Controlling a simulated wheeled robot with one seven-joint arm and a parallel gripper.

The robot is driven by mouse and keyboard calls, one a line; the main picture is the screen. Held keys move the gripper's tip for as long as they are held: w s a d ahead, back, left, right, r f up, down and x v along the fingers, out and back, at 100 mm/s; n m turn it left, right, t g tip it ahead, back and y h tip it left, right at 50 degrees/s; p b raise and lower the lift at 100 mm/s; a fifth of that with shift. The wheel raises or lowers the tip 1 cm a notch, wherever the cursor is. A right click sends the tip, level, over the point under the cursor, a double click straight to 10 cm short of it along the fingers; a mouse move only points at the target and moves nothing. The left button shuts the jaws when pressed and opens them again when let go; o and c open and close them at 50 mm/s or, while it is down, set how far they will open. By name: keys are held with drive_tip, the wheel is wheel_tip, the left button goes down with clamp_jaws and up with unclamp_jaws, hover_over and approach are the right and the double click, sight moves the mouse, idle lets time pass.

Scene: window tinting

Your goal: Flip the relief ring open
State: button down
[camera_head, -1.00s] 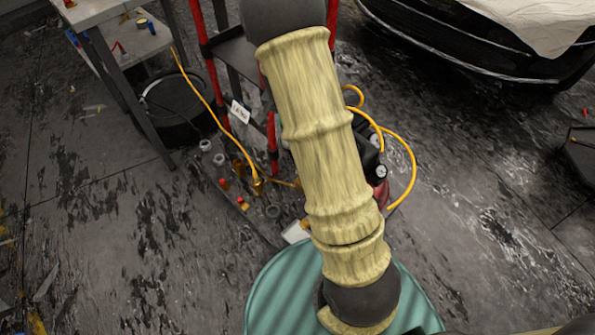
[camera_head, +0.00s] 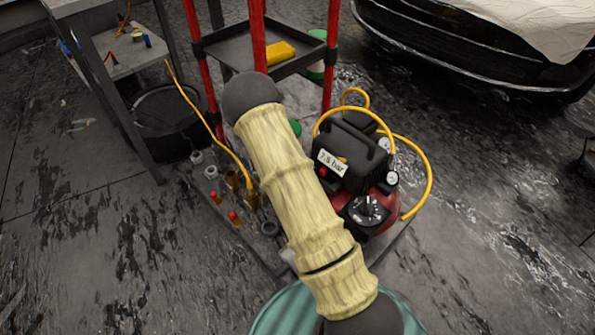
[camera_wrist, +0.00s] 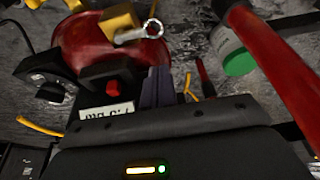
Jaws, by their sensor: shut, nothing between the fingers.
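The relief ring (camera_wrist: 153,28) is a small silver ring in the wrist view, on a pin leading to a brass fitting (camera_wrist: 119,20) above the red compressor tank (camera_wrist: 75,45). My gripper (camera_wrist: 158,69) is shut and empty, with its dark fingertips below the ring in the picture and apart from it. In the head view the compressor (camera_head: 352,158) stands right of my arm, with black housing, a red tank, gauges and a "7.5 bar" label. My arm hides the gripper and the ring there.
A red-framed cart (camera_head: 262,57) stands behind, its post (camera_wrist: 272,65) close on the right in the wrist view. Yellow hose (camera_head: 425,165) loops around the compressor. Brass fittings and red-tipped parts (camera_head: 233,217) lie left of my arm. A car (camera_head: 460,50) is at the upper right.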

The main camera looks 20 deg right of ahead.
drive_tip(key=shift+f, duration=0.1)
drive_tip(key=b+x, duration=0.4)
drive_tip(key=x, duration=0.6)
drive_tip(key=shift+b, duration=0.35)
drive_tip(key=shift+a, duration=0.1)
